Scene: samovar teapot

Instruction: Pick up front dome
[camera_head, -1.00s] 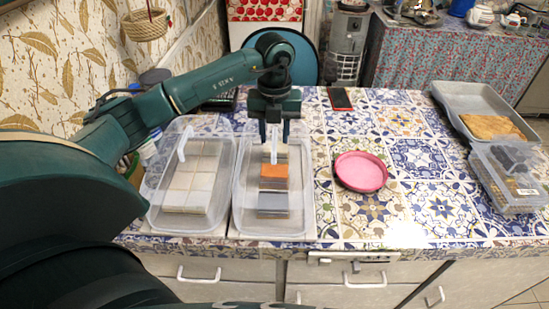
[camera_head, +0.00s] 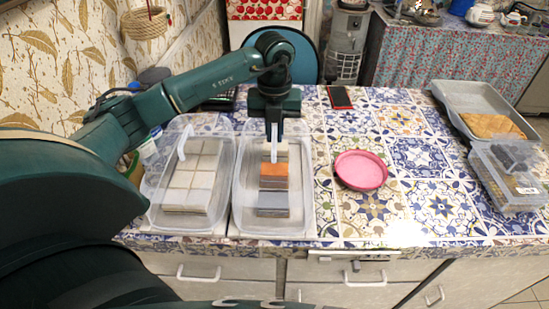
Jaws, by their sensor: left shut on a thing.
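The front dome, a clear box-shaped cover (camera_head: 243,205) with an upright white handle, stands on the tiled counter over orange, grey and light-coloured square pieces. My left gripper (camera_head: 274,138) points straight down above it and is shut on the top of the white handle (camera_head: 274,155). The dome appears to be still resting on the counter. The gripper fingers hide the handle's upper end. My right gripper is not in view.
A second clear dome (camera_head: 155,205) with a white handle (camera_head: 184,143) stands close on the left, over pale square pieces. A pink round dish (camera_head: 360,170) lies to the right. A phone (camera_head: 340,97) lies behind. A grey tray (camera_head: 462,97) and clear box (camera_head: 500,190) stand at right.

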